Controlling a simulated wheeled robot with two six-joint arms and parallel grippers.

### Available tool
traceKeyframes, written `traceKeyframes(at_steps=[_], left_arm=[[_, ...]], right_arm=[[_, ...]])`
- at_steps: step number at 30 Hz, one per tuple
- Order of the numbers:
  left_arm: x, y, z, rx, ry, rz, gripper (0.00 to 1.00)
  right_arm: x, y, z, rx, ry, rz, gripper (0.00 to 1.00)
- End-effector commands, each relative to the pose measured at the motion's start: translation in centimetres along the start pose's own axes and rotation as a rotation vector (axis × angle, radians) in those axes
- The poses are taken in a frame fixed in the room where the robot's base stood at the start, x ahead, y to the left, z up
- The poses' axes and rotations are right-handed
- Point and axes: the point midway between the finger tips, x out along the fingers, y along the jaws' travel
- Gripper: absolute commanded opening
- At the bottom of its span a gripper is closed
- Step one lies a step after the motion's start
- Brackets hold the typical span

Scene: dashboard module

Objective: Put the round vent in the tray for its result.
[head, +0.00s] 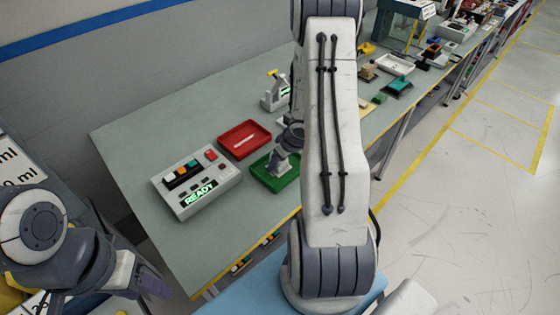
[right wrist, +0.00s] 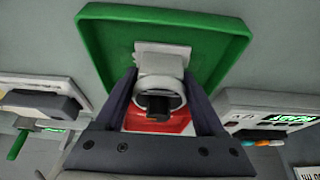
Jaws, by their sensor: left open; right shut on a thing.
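The round vent (right wrist: 160,64), a pale ring with a square plate and a dark middle, sits between the fingers of my right gripper (right wrist: 158,78), which is shut on it. In the right wrist view it overlaps the green tray (right wrist: 100,45); I cannot tell whether it touches the tray. In the head view the green tray (head: 262,181) is partly behind my right arm, which hides most of that gripper. The red tray (head: 231,134) lies beside it, with a pale mark or strip inside. My left gripper (head: 145,280) is open at the lower left, away from the trays.
A control box (head: 210,190) with coloured buttons and a lit READY display stands left of the trays. A small device (head: 272,97) with a yellow top stands behind the red tray. More items crowd the bench's far end. The bench's left part is clear.

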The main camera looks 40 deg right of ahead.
Motion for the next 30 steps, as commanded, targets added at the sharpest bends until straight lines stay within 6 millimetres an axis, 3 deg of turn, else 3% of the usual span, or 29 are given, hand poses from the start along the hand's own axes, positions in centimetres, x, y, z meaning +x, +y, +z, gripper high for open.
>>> traceKeyframes(at_steps=[2, 3, 5, 12, 16, 30], left_arm=[[0.3, 0.0, 0.0, 0.0, 0.0, 0.0, 0.54], [0.2, 0.0, 0.0, 0.0, 0.0, 0.0, 0.54], [0.2, 0.0, 0.0, 0.0, 0.0, 0.0, 0.54], [0.1, 0.0, 0.0, 0.0, 0.0, 0.0, 0.54], [-0.6, 0.0, 0.0, 0.0, 0.0, 0.0, 0.54], [-5.8, 0.4, -0.3, -0.002, 0.0, 0.0, 0.54]], right_arm=[[0.3, 0.0, 0.1, 0.001, 0.0, 0.0, 0.0], [0.3, 0.0, 0.1, 0.0, 0.0, 0.0, 0.79], [0.2, 0.0, 0.1, 0.0, 0.0, 0.0, 1.0], [0.1, 0.0, 0.1, 0.0, 0.0, 0.0, 1.0], [-0.9, 0.1, -0.1, 0.001, 0.0, 0.001, 1.0], [-10.4, 0.0, -0.3, 0.001, 0.001, 0.002, 1.0]])
